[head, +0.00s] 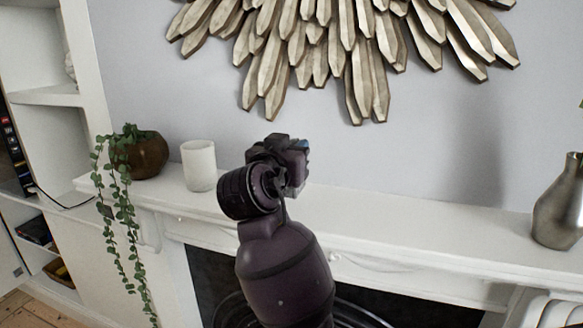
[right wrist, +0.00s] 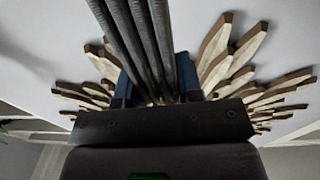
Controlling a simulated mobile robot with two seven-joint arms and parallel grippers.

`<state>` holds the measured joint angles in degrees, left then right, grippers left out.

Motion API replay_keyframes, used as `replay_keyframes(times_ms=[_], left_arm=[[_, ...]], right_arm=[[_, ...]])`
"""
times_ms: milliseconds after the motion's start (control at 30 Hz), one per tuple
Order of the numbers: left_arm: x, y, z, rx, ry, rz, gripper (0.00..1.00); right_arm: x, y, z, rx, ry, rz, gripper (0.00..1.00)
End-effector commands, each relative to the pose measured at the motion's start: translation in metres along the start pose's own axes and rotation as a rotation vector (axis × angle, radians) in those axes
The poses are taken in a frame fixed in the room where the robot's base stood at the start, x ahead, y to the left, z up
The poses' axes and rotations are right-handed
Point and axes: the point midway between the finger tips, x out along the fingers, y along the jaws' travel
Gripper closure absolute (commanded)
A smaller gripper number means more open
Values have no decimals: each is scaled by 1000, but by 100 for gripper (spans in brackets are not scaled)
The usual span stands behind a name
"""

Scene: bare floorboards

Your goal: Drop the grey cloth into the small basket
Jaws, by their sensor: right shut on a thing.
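My right gripper (head: 301,147) is raised in front of the mantelpiece in the head view, seen mostly from behind. In the right wrist view its blue fingers (right wrist: 156,86) are shut on the grey cloth (right wrist: 140,40), which shows as long dark-grey folds running up out of the picture. The cloth is hidden in the head view. My left gripper is not in view.
A white mantelpiece (head: 400,232) runs across the wall. On it are a brown pot (head: 150,155) with a trailing plant, a white cup (head: 198,166) and a metallic vase (head: 560,205). A wooden sunburst ornament (head: 360,40) hangs above. White shelves (head: 50,95) stand at left.

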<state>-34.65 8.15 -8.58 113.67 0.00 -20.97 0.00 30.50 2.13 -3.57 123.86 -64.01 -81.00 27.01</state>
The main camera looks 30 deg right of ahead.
Motion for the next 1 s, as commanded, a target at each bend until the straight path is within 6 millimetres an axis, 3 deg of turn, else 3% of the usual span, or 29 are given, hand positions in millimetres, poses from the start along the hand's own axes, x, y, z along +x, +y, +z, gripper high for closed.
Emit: replay_keyframes(times_ms=[267,700,733,900,1000], left_arm=[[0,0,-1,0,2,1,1],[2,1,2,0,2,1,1],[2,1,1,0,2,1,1],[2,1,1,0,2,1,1],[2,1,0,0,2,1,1]], right_arm=[[-1,0,33,-5,0,2,89],[-1,0,39,-1,-1,1,89],[-1,0,40,-1,-1,1,65],[-1,0,38,-1,-1,1,41],[-1,0,38,-1,-1,1,41]])
